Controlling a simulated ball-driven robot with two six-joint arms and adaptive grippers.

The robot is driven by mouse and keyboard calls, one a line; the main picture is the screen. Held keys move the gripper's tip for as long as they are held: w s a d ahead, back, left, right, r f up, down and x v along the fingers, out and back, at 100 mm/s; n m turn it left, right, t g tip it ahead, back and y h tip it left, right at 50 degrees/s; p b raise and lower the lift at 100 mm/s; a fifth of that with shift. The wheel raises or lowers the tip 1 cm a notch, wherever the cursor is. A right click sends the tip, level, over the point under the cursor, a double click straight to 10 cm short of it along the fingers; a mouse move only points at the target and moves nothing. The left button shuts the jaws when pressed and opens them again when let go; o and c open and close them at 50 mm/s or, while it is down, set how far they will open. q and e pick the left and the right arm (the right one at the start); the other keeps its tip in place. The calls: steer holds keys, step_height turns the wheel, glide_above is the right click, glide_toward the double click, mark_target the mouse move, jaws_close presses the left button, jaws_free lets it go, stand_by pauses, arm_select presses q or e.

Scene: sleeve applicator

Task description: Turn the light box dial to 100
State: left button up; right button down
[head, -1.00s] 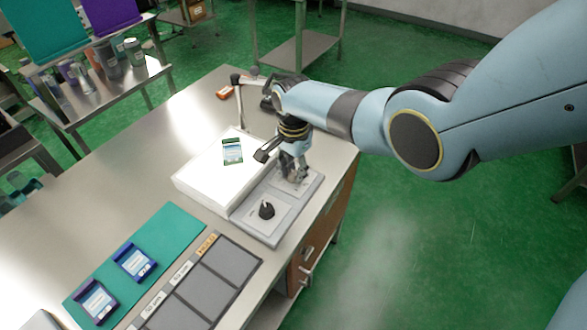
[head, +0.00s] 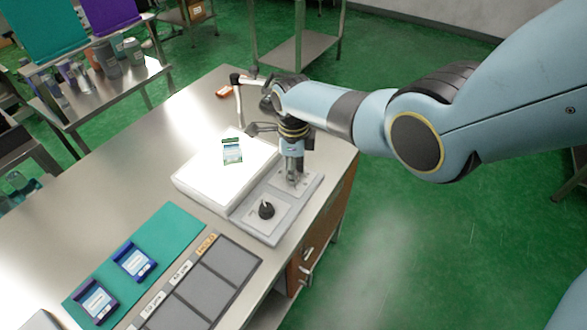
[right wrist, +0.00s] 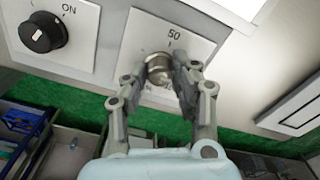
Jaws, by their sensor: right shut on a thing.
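The light box (head: 205,182) stands on the steel bench with a lit white top and a grey control panel (head: 252,224) along its right side. Its metal dial (right wrist: 158,68) shows in the right wrist view on a white plate, with the mark "50" above it. Other marks below it are partly hidden by the fingers, and I cannot read its pointer. My right gripper (head: 293,184) points down over the far end of the panel, shut on the dial, with a finger on each side. My left gripper is not in view.
A black switch knob (head: 266,210) sits on the same panel, marked "ON" in the right wrist view (right wrist: 42,32). A green-and-white packet (head: 232,151) lies on the lit top. A teal mat (head: 175,230) and a grey sectioned tray (head: 205,292) lie nearer on the bench.

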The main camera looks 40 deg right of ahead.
steer(key=m, duration=0.4)
steer(key=shift+a+m, duration=0.1)
steer(key=shift+m, duration=2.2)
steer(key=c, duration=1.1)
jaws_free()
steer(key=shift+o, duration=0.2)
